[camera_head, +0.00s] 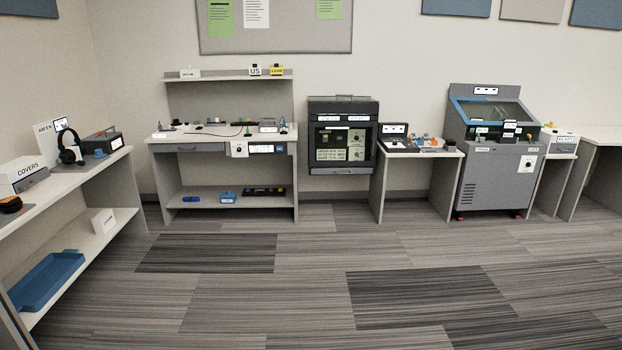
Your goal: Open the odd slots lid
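No label reading odd slots is legible, so I cannot tell which lid it is. The grey machine (499,178) at the right has a blue-framed clear cover (492,108) on top, sloping, with small black labelled items (509,130) under or near its front edge. It looks closed, but this is hard to tell from here. A black cabinet (343,106) with a window stands left of it. A small dark case (395,138) stands on the table between them; its label is too small to read. Neither of my grippers is in view.
A grey workbench (185,145) with small tools stands at the back left. A side shelf (120,158) at the left holds headphones (69,150), a COVERS box (22,174) and a blue tray (46,280). The striped carpet floor (300,290) in front is clear.

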